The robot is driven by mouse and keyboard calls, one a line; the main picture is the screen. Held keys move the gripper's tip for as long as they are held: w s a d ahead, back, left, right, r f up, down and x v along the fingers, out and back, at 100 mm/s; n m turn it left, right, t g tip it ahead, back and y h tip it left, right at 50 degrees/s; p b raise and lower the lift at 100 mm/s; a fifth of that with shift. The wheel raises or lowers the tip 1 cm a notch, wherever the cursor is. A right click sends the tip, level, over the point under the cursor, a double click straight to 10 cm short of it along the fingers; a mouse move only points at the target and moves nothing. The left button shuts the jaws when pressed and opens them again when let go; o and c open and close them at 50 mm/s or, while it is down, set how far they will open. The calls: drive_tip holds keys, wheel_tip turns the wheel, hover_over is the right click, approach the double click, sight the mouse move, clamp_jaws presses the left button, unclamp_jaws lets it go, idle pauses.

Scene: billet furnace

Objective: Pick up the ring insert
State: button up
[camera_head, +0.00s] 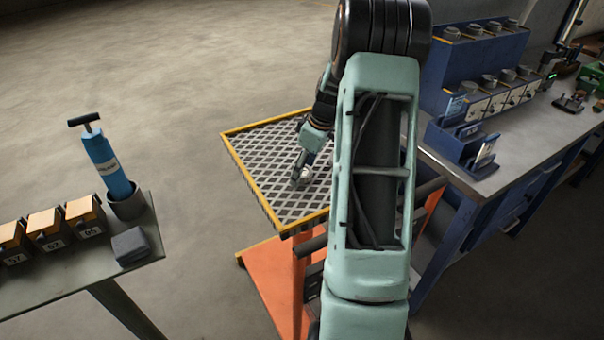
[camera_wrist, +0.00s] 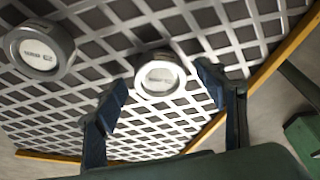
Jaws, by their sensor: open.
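Two round grey metal inserts with pale, marked centres lie on a metal grating (camera_wrist: 225,40) in the wrist view. One ring insert (camera_wrist: 160,77) is between the fingertips of my gripper (camera_wrist: 162,82), which is open; a gap shows at least on its left side. The other, larger-looking insert (camera_wrist: 39,50) lies at the upper left, outside the fingers. The lettering on both is too small to read surely. In the head view my gripper (camera_head: 301,172) points down over the grating (camera_head: 262,160), close to a small grey insert (camera_head: 306,174); my arm hides part of the grating.
The grating has a raised-looking yellow edge (camera_head: 236,165) and sits on an orange stand (camera_head: 262,285). A workbench (camera_head: 520,140) with blue racks is close on the right. A table (camera_head: 75,275) with numbered boxes and a blue pump (camera_head: 105,160) is at left. Open floor lies between.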

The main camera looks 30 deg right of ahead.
drive_tip(key=c, duration=1.7)
drive_tip(key=shift+r, duration=0.1)
drive_tip(key=shift+c, duration=0.4)
drive_tip(key=shift+w+r, duration=0.1)
